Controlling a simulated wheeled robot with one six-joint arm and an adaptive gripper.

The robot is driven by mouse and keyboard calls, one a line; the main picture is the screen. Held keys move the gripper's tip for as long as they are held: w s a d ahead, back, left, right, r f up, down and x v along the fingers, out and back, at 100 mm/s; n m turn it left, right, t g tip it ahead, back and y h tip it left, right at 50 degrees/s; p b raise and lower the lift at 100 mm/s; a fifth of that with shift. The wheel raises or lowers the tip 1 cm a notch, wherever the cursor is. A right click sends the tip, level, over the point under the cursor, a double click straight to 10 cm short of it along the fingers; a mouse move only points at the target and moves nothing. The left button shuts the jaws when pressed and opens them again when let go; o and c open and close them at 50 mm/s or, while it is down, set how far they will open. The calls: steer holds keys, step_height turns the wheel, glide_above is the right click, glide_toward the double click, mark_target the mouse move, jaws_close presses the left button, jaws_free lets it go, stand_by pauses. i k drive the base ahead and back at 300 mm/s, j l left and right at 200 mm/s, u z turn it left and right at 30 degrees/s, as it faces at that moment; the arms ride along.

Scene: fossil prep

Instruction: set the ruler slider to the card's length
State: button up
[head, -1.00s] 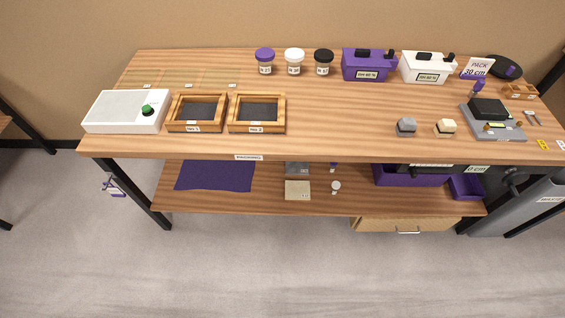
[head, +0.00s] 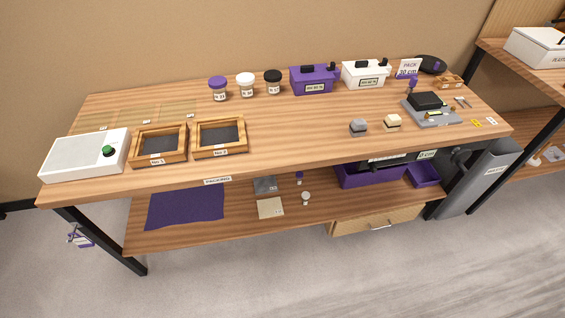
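A white card (head: 409,68) reading "PACK 30 cm" stands upright at the back right of the bench, beside the white box. A small label ending in "0 cm" (head: 426,155) shows under the bench's front edge at the right. A dark bar (head: 388,158) runs to its left, above a purple bin; I cannot tell whether it is the ruler, and no slider can be made out. My gripper is not in view.
The wooden bench (head: 285,140) holds wooden trays (head: 158,158), jars (head: 246,93), a purple box (head: 312,87), a white box (head: 365,82) and a grey plate (head: 434,123) with a black block. Its middle is clear. Another shelf unit (head: 520,75) stands at right.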

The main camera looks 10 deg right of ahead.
mark_target(373, 168)
steer(key=i+l, duration=0.1)
steer(key=l, duration=1.35)
